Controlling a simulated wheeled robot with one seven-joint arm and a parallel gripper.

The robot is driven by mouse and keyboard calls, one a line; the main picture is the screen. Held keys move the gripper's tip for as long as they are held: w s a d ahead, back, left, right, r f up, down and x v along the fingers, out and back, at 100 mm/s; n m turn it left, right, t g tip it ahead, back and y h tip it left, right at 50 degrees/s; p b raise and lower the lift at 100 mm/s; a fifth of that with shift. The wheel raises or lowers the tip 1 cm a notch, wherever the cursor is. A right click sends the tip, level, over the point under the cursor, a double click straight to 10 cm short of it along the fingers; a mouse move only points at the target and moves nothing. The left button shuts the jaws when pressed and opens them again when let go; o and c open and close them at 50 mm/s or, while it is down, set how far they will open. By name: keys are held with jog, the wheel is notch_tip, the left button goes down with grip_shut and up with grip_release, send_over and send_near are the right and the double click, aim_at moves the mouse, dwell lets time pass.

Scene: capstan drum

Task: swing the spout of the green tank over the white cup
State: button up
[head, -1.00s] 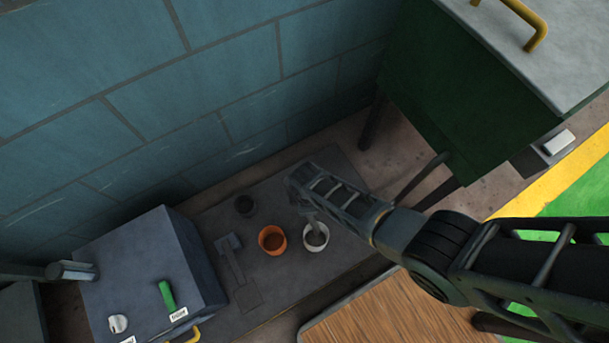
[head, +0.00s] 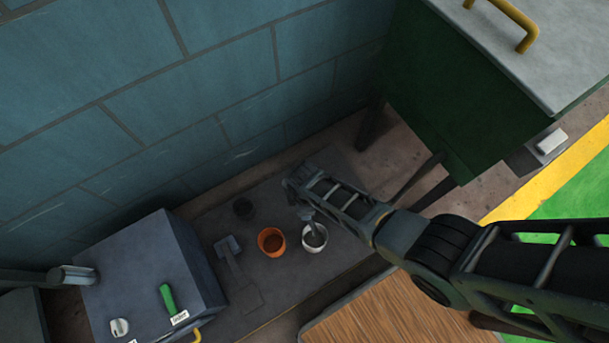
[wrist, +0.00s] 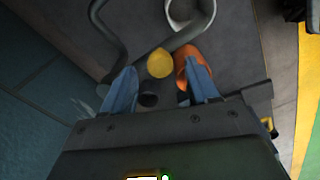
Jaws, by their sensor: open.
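The green tank (head: 430,95) stands at the upper right of the head view, under a grey top. The white cup (head: 315,246) is on the dark floor plate, right of an orange cup (head: 272,241). In the wrist view the white cup (wrist: 180,18) is at the top edge and the orange cup (wrist: 188,52) is below it. A grey bent pipe (wrist: 118,45), seemingly the spout, curves toward the white cup. My gripper (wrist: 160,66) is open, with a yellow round knob (wrist: 160,63) seen between its fingertips; contact cannot be told. My arm hides part of the spout in the head view.
A grey box (head: 150,270) with a green lever is at lower left. A blue block wall (head: 200,90) rises behind. A wooden top (head: 400,310) is in front.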

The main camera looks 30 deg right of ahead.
notch_tip(320, 180, up, 6)
jog(key=shift+r+p, duration=0.1)
jog(key=shift+p, duration=1.05)
